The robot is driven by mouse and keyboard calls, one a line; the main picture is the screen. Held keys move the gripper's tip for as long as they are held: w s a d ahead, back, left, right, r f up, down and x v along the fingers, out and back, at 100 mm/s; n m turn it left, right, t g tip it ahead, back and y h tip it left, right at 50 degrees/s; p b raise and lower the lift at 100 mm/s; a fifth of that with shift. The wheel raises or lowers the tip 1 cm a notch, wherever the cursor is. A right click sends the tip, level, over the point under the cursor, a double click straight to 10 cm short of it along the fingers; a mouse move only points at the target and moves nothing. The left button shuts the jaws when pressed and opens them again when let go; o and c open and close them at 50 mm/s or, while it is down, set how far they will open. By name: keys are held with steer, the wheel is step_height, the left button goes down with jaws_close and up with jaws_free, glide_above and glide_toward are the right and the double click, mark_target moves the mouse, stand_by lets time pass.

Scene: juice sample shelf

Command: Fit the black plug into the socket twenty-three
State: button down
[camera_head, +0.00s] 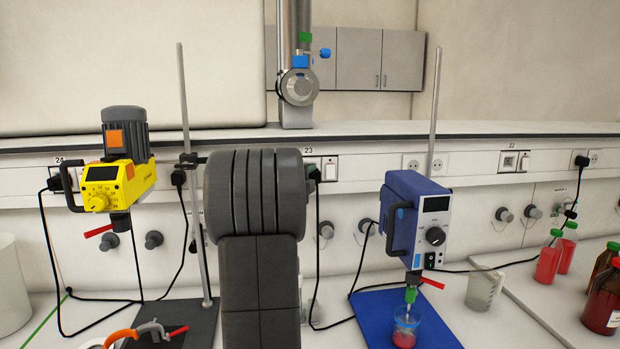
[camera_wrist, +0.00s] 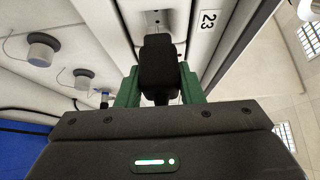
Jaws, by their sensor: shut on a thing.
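The black plug (camera_wrist: 158,62) is held between the green fingers of my gripper (camera_wrist: 158,88) in the wrist view. Its far end points at the pale panel beside the label 23 (camera_wrist: 208,20). Part of the socket twenty-three (camera_wrist: 155,18) shows just beyond the plug's tip; the plug covers the rest. I cannot tell whether the plug touches the socket or is in it. In the head view my arm hides most of this spot.
A yellow stirrer (camera_head: 112,185) on a stand is at left. A blue stirrer (camera_head: 415,215) stands at right above a beaker (camera_head: 405,328) on a blue base. Black plugs sit at socket 24 (camera_head: 54,183) and near socket 22 (camera_head: 581,160). Taps (camera_head: 326,229) project below the panel.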

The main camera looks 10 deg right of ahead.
steer(key=shift+w+p, duration=1.4)
steer(key=shift+w, duration=0.45)
stand_by(0.8)
steer(key=shift+w+r+p, duration=0.15)
steer(key=shift+p, duration=0.35)
stand_by(0.4)
steer(key=c, duration=1.2)
jaws_free()
steer(key=o, duration=0.3)
steer(key=shift+w, duration=0.2)
steer(key=shift+s+a, duration=0.1)
steer(key=shift+s, duration=0.05)
